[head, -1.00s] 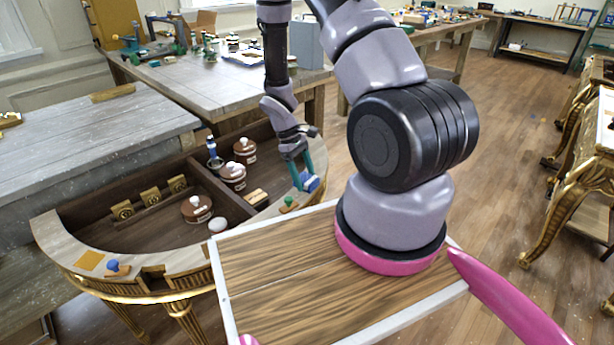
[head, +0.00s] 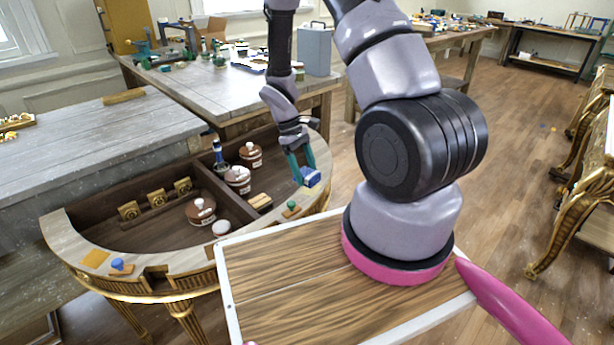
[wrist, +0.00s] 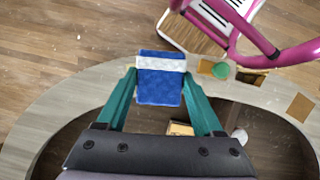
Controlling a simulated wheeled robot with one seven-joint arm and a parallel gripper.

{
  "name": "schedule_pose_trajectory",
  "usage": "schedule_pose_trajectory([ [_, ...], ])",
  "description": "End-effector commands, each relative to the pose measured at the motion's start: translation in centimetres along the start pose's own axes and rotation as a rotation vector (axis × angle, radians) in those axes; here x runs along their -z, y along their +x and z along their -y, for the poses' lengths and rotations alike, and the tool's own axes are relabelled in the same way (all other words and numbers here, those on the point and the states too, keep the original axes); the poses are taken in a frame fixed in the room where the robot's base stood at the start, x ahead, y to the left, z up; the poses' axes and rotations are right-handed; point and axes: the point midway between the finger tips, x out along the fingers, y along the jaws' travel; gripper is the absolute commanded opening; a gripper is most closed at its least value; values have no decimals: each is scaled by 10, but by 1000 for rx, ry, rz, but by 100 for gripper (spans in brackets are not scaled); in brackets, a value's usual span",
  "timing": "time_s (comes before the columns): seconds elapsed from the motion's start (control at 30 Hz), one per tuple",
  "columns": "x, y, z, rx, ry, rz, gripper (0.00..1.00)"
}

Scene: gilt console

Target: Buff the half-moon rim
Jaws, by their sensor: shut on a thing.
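The half-moon console has a pale grey curved rim (head: 185,262) around a dark, divided well. The rim also arcs across the wrist view (wrist: 75,97). My gripper (head: 307,172) is shut on a blue block with a white band (head: 311,178), and the block shows between the teal fingers in the wrist view (wrist: 160,90). The block is at the right-hand part of the rim, beyond a green-knobbed piece (head: 291,207). I cannot tell whether it touches the rim, because the block hides the surface under it.
Brown lidded pots (head: 201,211), a blue-topped bottle (head: 219,155) and brass pieces stand in the well. A blue-knobbed stamp (head: 118,265) and an orange square (head: 95,258) are on the rim at left. A grey workbench (head: 225,85) stands behind.

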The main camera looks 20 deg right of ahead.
Motion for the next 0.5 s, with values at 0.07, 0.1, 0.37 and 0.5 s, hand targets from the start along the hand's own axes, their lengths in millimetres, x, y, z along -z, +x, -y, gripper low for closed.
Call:
schedule_pose_trajectory([
  [0.07, -2, -5, 1, 0, 0, 0, 0],
  [0.1, -2, -7, 2, 0, 0, -1, 0],
  [0.37, -7, -22, 6, 0, 1, -1, 0],
  [0.5, -9, -28, 8, 1, 2, 0, 0],
])
